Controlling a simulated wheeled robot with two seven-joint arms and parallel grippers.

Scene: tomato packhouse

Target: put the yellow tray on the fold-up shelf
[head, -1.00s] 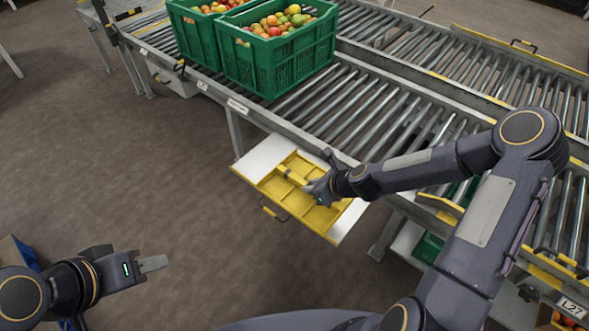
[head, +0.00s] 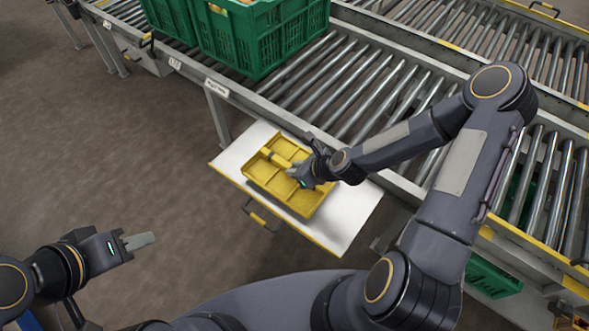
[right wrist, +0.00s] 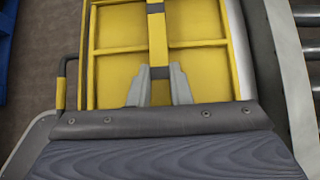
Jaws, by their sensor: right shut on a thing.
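The yellow tray (head: 310,201) is a shallow, divided tray with a raised bar handle across its middle. It is over the white fold-up shelf (head: 352,212), which juts out level from the conveyor's side and has a yellow front edge. The tray looks flat and within the shelf's outline; I cannot tell whether it touches the surface. My right gripper (head: 294,170) is shut on the tray's handle. In the right wrist view its fingers (right wrist: 158,88) sit either side of the yellow bar (right wrist: 157,40). My left gripper (head: 140,241) is empty at the lower left, its fingers seen edge-on.
Roller conveyor (head: 350,85) runs behind the shelf. Green crates (head: 262,40) stand on it at the top. A black-and-yellow handle (head: 262,217) sticks out from the shelf's front. Bare brown floor (head: 110,150) lies to the left.

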